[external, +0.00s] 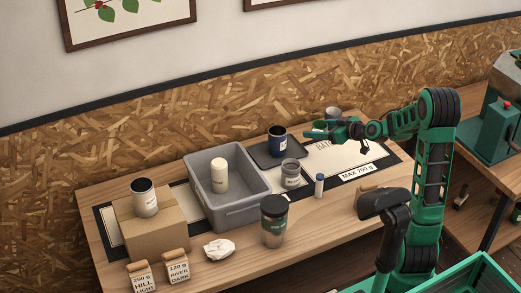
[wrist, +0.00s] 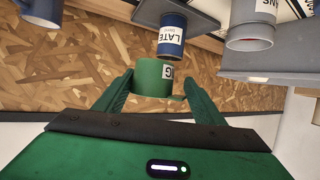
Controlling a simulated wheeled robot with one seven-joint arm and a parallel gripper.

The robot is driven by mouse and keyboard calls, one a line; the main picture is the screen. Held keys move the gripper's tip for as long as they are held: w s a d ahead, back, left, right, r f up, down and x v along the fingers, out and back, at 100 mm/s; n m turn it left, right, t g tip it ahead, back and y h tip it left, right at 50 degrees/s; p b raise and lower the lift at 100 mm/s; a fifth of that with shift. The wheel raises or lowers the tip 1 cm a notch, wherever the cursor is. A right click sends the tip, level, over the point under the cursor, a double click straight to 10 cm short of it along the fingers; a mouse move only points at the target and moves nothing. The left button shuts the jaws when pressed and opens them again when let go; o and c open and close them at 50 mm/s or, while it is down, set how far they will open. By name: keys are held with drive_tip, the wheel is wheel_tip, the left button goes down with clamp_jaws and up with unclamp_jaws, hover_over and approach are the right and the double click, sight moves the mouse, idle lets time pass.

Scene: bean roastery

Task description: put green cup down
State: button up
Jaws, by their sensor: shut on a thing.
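The green cup (wrist: 150,78) is between my gripper's two fingers (wrist: 152,97) in the wrist view, with part of a pale label showing. My gripper (external: 322,133) is shut on it. In the external view, the gripper is over the back right of the table, and I cannot clearly tell the green cup from the green fingers. The cup's base is hidden, so I cannot tell whether it touches anything.
A dark blue cup (external: 278,139) stands on a dark tray (external: 262,158) left of my gripper. A grey cup (external: 290,170), lidded jar (external: 272,225) and small cylinder (external: 319,187) stand nearer. A grey bin (external: 243,211) is farther left.

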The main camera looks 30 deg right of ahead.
sight(315, 130)
drive_tip(key=shift+w+a+f+n+g+y, duration=0.15)
drive_tip(key=shift+w+a+n+g+y, duration=0.15)
drive_tip(key=shift+a+n+y, duration=0.4)
drive_tip(key=shift+a+n+g+y, duration=0.7)
drive_tip(key=shift+a+n+y, duration=0.25)
drive_tip(key=shift+y, duration=0.25)
drive_tip(key=shift+a+n+g+y, duration=0.3)
drive_tip(key=shift+n+g+y, duration=0.2)
drive_tip(key=shift+n, duration=0.15)
drive_tip(key=s+f+n+g, duration=0.1)
drive_tip(key=f, duration=0.3)
drive_tip(key=f+n+g+y, duration=0.1)
drive_tip(key=f, duration=0.4)
drive_tip(key=s+f+n+g+y, duration=0.1)
drive_tip(key=f+n+g, duration=0.1)
drive_tip(key=f, duration=0.3)
drive_tip(key=shift+s+a+f, duration=0.1)
drive_tip(key=shift+s+a, duration=0.2)
drive_tip(key=shift+s, duration=0.05)
drive_tip(key=shift+f, duration=0.1)
drive_tip(key=o, duration=1.1)
